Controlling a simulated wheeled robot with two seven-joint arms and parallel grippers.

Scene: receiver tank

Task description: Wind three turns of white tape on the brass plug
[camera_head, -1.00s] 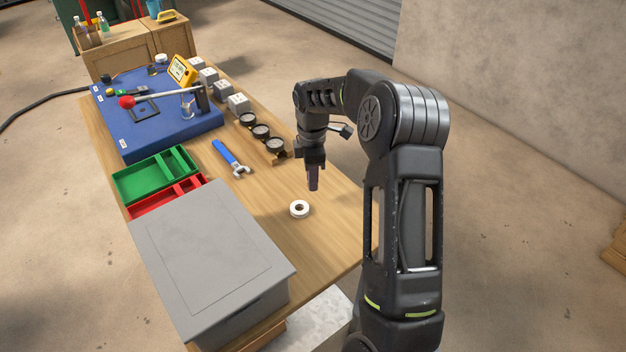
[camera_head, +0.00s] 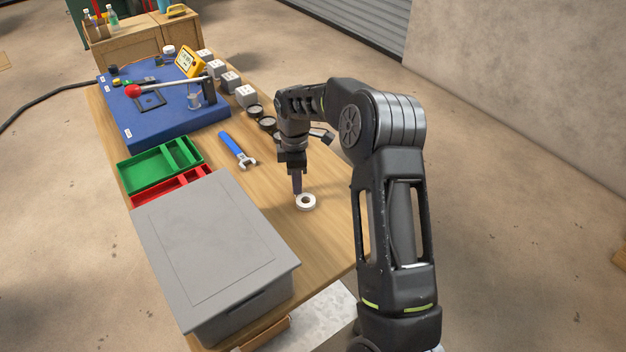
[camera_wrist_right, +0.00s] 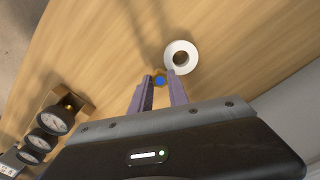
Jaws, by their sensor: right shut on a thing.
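A white tape roll (camera_head: 306,203) lies flat on the wooden table; it also shows in the right wrist view (camera_wrist_right: 181,58). My right gripper (camera_head: 297,191) points down right beside the roll, on its left in the head view. In the right wrist view its fingers (camera_wrist_right: 160,80) are shut on a small brass-coloured piece with a blue face, which looks like the brass plug (camera_wrist_right: 159,80). The right finger's tip overlaps the edge of the roll; I cannot tell whether they touch. The plug is hidden in the head view. My left gripper is out of view.
A grey box (camera_head: 210,245), green tray (camera_head: 150,173) and red tray (camera_head: 165,192) stand left of the roll. A blue-handled wrench (camera_head: 236,149) and round gauges (camera_head: 266,124) lie farther back. A blue board (camera_head: 150,118) fills the far left. Bare table surrounds the roll.

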